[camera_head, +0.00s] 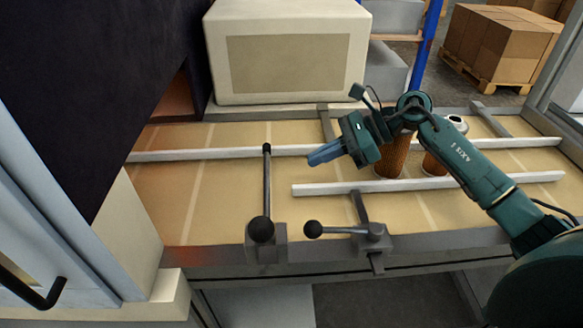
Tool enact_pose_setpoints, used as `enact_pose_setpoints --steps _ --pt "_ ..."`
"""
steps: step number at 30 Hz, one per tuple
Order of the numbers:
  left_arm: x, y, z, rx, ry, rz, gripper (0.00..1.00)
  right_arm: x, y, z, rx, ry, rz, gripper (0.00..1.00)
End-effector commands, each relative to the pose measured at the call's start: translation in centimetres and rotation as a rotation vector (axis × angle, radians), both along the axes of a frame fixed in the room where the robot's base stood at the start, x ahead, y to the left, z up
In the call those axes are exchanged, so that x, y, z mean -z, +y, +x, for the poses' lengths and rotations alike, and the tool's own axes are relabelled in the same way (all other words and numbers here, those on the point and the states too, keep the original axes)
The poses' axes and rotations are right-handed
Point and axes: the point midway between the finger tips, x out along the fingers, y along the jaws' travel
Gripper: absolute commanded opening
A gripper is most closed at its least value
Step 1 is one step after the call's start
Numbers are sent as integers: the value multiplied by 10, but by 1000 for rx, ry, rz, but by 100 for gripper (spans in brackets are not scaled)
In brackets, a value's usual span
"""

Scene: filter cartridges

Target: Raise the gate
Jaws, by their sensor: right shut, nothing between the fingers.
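I cannot tell for certain which part is the gate. A dark rod (267,185) runs across the tan belt from a grey bracket at the near edge, with a large black ball knob (261,230) at its near end. A second lever with a black ball (313,229) points left from a grey block (372,237). My right gripper (314,159) is shut and empty, its blue fingers pointing left above the belt, to the right of the rod's far end and apart from it. My left gripper is not in view.
Brown filter cartridges (392,158) (434,163) stand between the white rails (430,185), partly hidden by my right arm. A cream box-shaped housing (288,50) stands behind the belt. A dark machine wall (75,90) is at left. The belt left of the rod is clear.

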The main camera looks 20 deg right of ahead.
Motion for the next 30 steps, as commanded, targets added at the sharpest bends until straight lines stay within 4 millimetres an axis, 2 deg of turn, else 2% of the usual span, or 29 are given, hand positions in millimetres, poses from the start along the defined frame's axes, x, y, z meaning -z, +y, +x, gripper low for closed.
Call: enact_pose_setpoints --steps 12,16,21,30 --pt "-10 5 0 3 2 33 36 33 59 16 -2 2 6 0" --pt "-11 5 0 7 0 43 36 42 72 20 -2 2 5 0" --pt "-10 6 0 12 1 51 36 48 80 23 0 1 2 0" --pt "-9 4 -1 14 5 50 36 49 80 23 1 0 2 0"
